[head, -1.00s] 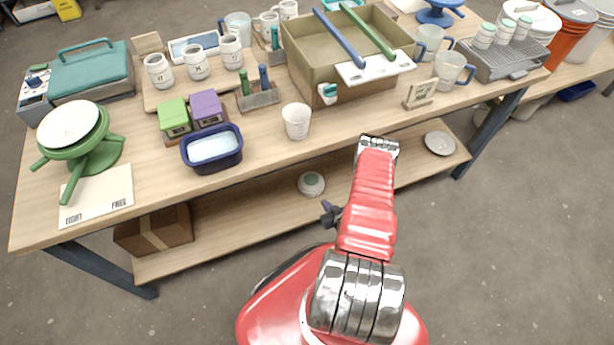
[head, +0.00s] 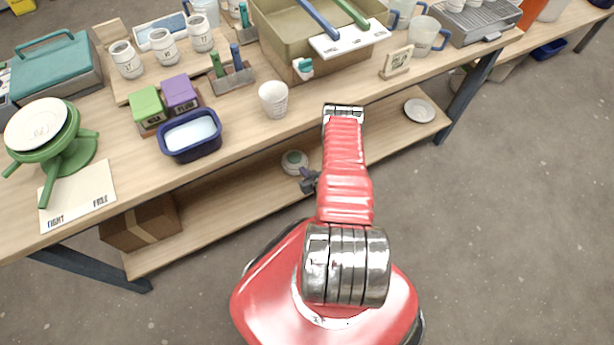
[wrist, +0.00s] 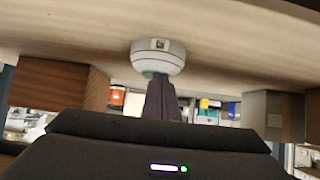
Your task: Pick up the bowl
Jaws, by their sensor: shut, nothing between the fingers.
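A small round white vessel (head: 294,161), bowl-like with green at its top, stands on the lower shelf under the table. The wrist view, which is upside down, shows the same vessel (wrist: 157,55) with a small dark label on its side. My gripper (head: 307,178) is shut and empty, just in front of the vessel. Its narrow fingers (wrist: 162,88) overlap the vessel's edge in the wrist view; I cannot tell whether they touch it. A wide white dish (head: 36,124) sits on a green stand on the tabletop. A shallow pale dish (head: 419,110) lies on the lower shelf farther right.
The tabletop edge (head: 250,145) overhangs the lower shelf (head: 230,190). A cardboard box (head: 140,224) stands at the shelf's left end. A white cup (head: 274,99) and a navy tub (head: 190,135) stand near the table's front. The floor at right is clear.

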